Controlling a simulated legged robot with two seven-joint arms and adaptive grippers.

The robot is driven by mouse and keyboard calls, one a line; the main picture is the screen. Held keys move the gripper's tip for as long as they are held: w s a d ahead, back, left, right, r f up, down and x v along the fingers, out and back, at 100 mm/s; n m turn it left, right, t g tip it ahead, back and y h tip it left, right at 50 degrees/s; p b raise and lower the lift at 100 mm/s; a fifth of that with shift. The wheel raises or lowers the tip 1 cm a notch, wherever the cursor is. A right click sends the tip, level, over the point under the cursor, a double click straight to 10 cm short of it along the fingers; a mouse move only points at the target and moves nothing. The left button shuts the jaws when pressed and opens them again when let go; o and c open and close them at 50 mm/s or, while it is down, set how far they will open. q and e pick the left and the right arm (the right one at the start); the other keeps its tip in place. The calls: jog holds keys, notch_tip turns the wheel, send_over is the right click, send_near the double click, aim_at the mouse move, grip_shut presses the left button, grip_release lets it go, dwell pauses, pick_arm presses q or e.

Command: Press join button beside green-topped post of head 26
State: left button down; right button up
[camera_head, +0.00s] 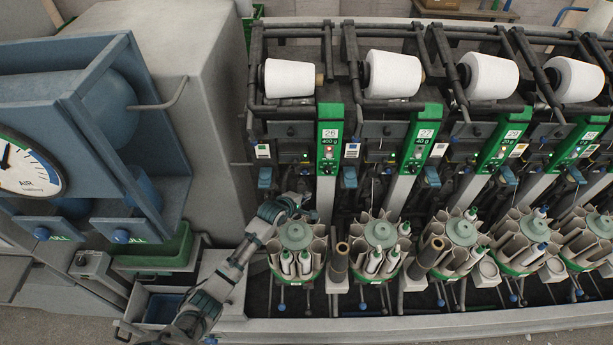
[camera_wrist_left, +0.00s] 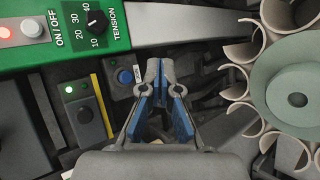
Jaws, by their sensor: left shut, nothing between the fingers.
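The green-topped post (camera_head: 330,133) marked 26 stands at the left end of the row of winding heads, with a white yarn cone (camera_head: 289,78) above it. In the left wrist view, a blue round button (camera_wrist_left: 125,76) with a small white label sits on a dark block. My left gripper (camera_wrist_left: 160,68) is shut and empty, its tips just right of this button and apart from it in the picture; I cannot tell the depth gap. In the head view my left gripper (camera_head: 298,198) is below the post, by the front of head 26. My right gripper is not in view.
A black box with a green-lit button (camera_wrist_left: 84,87) lies left of the blue button. A green panel with a tension dial (camera_wrist_left: 97,20) is above. A round bobbin magazine (camera_head: 296,236) stands close to my gripper. More winding heads continue rightward.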

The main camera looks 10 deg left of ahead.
aim_at(305, 172)
pick_arm(q)
jog(key=w+a+b, duration=0.1)
jog(key=w+b, duration=0.4)
jog(key=w, duration=0.2)
jog(key=shift+a+b, duration=0.3)
jog(key=shift+a, duration=0.05)
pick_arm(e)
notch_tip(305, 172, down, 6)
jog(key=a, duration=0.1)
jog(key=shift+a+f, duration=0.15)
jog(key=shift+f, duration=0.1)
pick_arm(q)
jog(key=shift+w+a, duration=0.1)
jog(key=shift+a, duration=0.05)
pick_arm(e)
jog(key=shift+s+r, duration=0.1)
pick_arm(q)
jog(key=shift+w, duration=0.3)
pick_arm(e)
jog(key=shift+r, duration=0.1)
